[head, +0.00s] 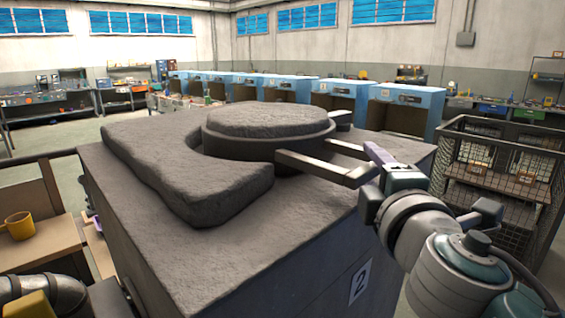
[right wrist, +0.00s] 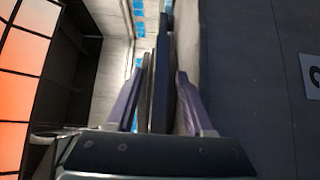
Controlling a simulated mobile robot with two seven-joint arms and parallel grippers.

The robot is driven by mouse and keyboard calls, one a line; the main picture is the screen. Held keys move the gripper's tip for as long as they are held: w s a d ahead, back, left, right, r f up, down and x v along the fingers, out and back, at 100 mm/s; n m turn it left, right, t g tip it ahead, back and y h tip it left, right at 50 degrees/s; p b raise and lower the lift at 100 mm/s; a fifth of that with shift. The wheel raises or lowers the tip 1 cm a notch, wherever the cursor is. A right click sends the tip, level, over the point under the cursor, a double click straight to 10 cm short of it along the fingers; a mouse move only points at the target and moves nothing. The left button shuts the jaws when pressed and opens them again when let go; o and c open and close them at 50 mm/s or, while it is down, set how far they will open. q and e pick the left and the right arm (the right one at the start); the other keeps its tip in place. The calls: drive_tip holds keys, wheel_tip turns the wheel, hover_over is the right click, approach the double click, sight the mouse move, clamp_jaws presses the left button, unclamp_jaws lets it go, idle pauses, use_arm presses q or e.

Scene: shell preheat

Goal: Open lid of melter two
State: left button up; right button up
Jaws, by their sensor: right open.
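Melter two is the large grey block (head: 300,262) with a "2" label (head: 359,281) on its front. Its round, rough-topped lid (head: 268,122) lies flat on the raised round part, closed. A dark handle (head: 318,167) sticks out from the lid to the right as bars. My right gripper (head: 376,158) is at the handle's outer end, in front of the melter's right side. In the right wrist view its two purple fingers (right wrist: 163,72) stand apart on either side of a dark bar (right wrist: 161,100); contact is unclear. My left gripper is not visible.
A thick curved grey slab (head: 185,172) lies on the melter's top, left of the lid. A wire cage cart (head: 500,170) stands close on the right. A wooden bench with a yellow mug (head: 19,226) is at left. Blue machines (head: 405,106) line the back.

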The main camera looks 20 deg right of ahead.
drive_tip(key=shift+c, duration=0.4)
clamp_jaws()
idle(0.9)
